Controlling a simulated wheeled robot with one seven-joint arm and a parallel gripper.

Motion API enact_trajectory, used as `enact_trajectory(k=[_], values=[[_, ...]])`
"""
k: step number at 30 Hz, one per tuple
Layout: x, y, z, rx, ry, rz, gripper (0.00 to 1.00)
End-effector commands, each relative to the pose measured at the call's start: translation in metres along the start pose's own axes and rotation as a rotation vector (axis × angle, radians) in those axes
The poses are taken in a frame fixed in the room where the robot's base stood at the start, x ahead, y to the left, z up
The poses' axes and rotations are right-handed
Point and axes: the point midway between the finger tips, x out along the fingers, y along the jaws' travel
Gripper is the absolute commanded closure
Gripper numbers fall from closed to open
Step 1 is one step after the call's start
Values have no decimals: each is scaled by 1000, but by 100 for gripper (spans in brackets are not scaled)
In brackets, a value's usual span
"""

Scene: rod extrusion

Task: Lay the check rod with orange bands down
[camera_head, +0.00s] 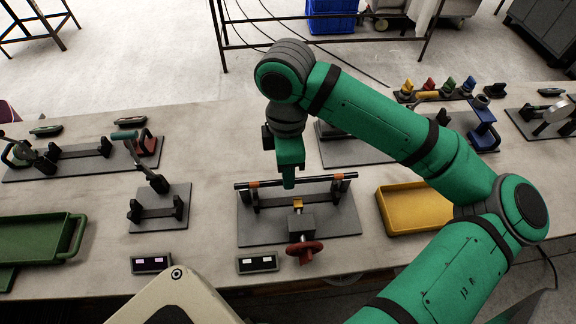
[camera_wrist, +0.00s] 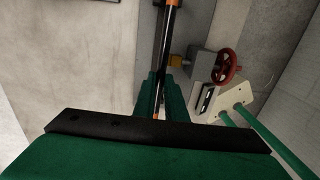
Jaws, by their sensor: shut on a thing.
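The check rod (camera_head: 315,180) is a dark, thin rod with two orange bands. It lies level, left to right, at the height of the posts of a grey-plated fixture (camera_head: 255,232). I cannot tell whether it touches the posts. My gripper (camera_head: 289,184) points down and is shut on the rod near its middle. In the wrist view the rod (camera_wrist: 165,45) runs up between the green fingers (camera_wrist: 158,97), with an orange band near the top edge. The fixture has a red handwheel (camera_head: 304,250) and a yellow-tipped screw (camera_head: 298,204) in front of the rod.
A yellow tray (camera_head: 385,208) stands right of the fixture. A lever fixture (camera_head: 160,222) and a green tray (camera_head: 70,240) are to the left. Two small display boxes (camera_head: 257,263) sit at the front edge. Bare table lies between the lever fixture and the handwheel fixture.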

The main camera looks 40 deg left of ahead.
Motion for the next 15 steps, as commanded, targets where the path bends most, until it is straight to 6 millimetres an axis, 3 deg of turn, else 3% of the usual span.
enact_trajectory(k=[15], values=[[43, 3, -1, -2, 1, 0, 100]])
